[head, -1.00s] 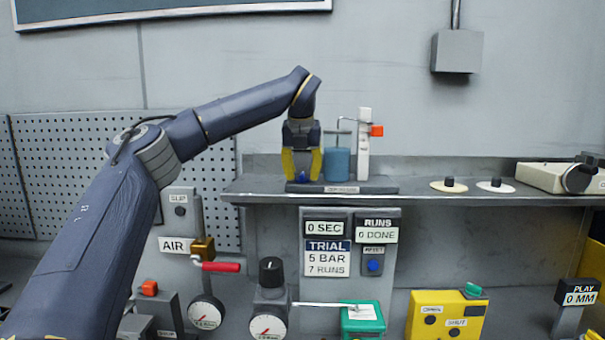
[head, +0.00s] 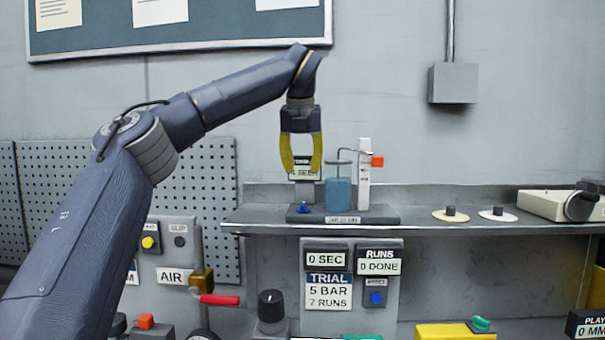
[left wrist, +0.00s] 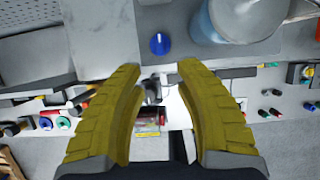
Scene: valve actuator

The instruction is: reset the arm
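My left gripper (head: 301,168) has yellow fingers pointing down and hangs above the shelf, clear of it. In the left wrist view the two fingers (left wrist: 160,75) are apart with nothing between them. Below it a small blue button (head: 303,208) sits on the left of a dark base plate (head: 360,220); the button also shows in the left wrist view (left wrist: 160,43). A blue cylinder (head: 338,194) and a white post with an orange block (head: 364,175) stand on the same plate. A small display (head: 305,170) is partly hidden behind the fingers. My right gripper is not in view.
The shelf (head: 420,228) holds two discs with dark knobs (head: 450,214) and a pale device (head: 555,205) to the right. Below are a panel reading 0 SEC and 0 DONE (head: 352,275), a red-handled air valve (head: 219,299) and a yellow box (head: 455,331).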

